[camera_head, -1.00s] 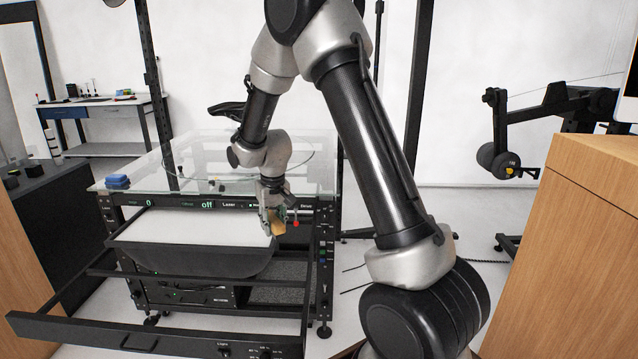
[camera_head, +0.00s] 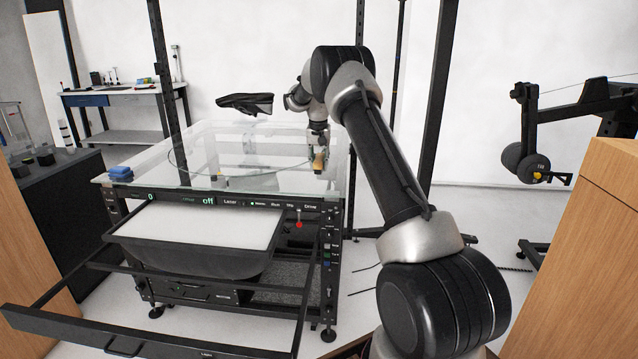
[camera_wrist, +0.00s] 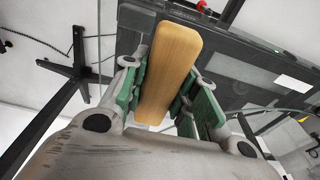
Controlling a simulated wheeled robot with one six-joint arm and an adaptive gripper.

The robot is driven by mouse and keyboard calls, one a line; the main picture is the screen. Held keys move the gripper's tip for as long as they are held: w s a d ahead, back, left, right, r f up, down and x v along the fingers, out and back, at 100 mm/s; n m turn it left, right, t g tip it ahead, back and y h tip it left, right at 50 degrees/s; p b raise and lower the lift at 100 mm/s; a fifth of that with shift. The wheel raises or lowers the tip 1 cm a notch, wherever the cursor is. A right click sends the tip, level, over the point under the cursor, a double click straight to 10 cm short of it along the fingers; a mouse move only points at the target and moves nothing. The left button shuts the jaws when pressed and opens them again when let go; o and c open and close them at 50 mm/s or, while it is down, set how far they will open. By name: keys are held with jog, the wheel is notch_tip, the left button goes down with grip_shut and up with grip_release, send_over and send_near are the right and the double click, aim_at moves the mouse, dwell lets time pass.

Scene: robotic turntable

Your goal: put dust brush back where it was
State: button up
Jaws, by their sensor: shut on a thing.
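The dust brush shows as a tan wooden block (camera_wrist: 170,66) between my gripper's green-padded fingers in the wrist view; its bristles cannot be made out. My gripper (camera_wrist: 164,92) is shut on it. In the head view my gripper (camera_head: 319,147) points down near the right side of the glass-topped turntable cabinet (camera_head: 210,138), and the brush (camera_head: 319,162) is a small tan patch below it. I cannot tell whether the brush touches the glass.
A blue object (camera_head: 121,172) lies at the glass's left corner. A white-topped tray (camera_head: 195,224) sits in the cabinet's pulled-out front frame. A dark shoe-like shape (camera_head: 245,103) shows behind the glass. A wooden cabinet (camera_head: 570,260) stands at right.

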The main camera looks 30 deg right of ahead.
aim_at(319, 186)
notch_tip(319, 186, down, 7)
dwell(0.3)
jog(key=shift+f, duration=0.2)
jog(key=o, duration=1.1)
jog(key=shift+c, duration=0.2)
jog(key=shift+r, duration=0.1)
